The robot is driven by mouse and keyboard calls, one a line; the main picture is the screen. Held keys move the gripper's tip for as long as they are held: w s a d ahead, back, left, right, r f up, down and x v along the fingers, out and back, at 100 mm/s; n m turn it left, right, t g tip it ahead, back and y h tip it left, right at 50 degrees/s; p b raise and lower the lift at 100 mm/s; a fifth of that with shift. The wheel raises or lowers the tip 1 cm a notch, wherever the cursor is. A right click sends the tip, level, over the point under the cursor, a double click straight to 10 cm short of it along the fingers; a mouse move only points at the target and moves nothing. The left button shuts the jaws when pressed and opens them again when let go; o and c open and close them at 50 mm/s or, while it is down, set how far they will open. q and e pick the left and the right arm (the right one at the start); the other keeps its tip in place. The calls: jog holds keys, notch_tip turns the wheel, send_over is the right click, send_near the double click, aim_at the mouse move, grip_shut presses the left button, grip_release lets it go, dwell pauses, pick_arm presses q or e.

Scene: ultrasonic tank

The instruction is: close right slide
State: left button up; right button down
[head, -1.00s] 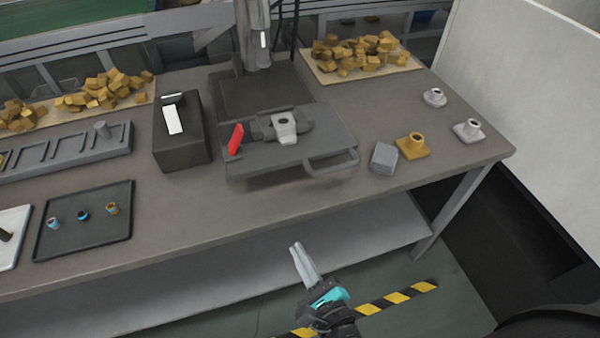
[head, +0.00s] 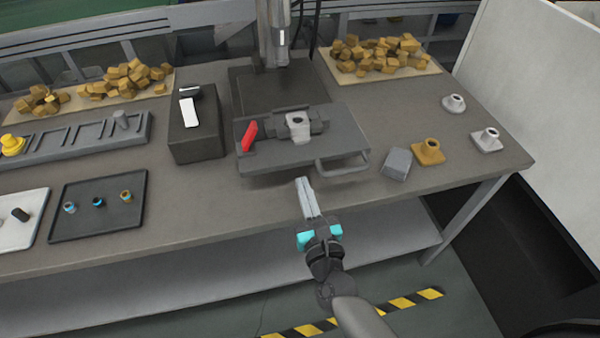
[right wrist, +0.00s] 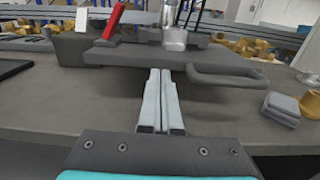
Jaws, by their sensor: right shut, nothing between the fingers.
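The slide (head: 350,147) is a dark grey plate pulled out toward the front of the machine on the bench. It carries a clamp with a light grey part (head: 298,126), a red lever (head: 249,136) on its left and a grey loop handle (head: 343,166) at its front right. In the right wrist view the slide (right wrist: 135,57) and the handle (right wrist: 232,79) are ahead of the fingers. My right gripper (head: 301,181) is shut and empty, just in front of the slide's front edge and left of the handle, apparently apart from both. My left gripper is out of view.
A dark box (head: 196,137) with a white switch stands left of the slide. A grey block (head: 396,164) and a yellow flanged part (head: 428,152) sit to the right. A black tray (head: 75,222) lies at left. The bench front between tray and block is clear.

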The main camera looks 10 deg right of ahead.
aim_at(296, 164)
jog(key=shift+w, duration=1.95)
jog(key=shift+w, duration=0.1)
